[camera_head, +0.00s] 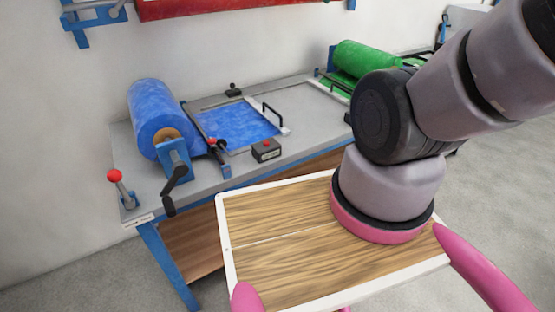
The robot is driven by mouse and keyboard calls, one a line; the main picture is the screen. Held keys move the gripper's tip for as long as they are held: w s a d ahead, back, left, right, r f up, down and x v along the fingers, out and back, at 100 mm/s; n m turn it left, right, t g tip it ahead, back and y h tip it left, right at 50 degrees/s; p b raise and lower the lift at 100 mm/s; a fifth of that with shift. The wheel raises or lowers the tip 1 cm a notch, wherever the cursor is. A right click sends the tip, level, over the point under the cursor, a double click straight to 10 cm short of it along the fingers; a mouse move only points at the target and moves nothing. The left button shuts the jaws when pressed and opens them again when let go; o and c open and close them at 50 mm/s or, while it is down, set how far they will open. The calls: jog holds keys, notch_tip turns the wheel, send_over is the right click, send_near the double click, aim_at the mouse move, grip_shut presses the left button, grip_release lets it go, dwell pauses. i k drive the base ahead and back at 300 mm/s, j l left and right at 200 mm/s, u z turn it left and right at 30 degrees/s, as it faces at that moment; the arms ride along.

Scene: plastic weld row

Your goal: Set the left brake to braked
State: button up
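A grey lever with a red ball knob (120,185) stands on a small blue base at the left front corner of the workbench (205,183). It leans up and to the left. It looks like the left brake, but I cannot read its setting. A small white label (138,220) is on the bench edge beside it. To its right, a large blue roll (155,110) sits on a blue bracket with a black crank (174,188). My gripper is not in view; only part of my arm shows at the right, away from the lever.
A bar with a red knob (212,143) lies beside a flat blue sheet (238,124). A green roll (365,60) is farther right. Open floor (75,265) lies at the left.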

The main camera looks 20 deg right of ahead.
aim_at(113, 176)
jog(key=j+u, duration=0.3)
jog(key=u, duration=0.2)
jog(key=j+u, duration=0.3)
jog(key=u, duration=0.2)
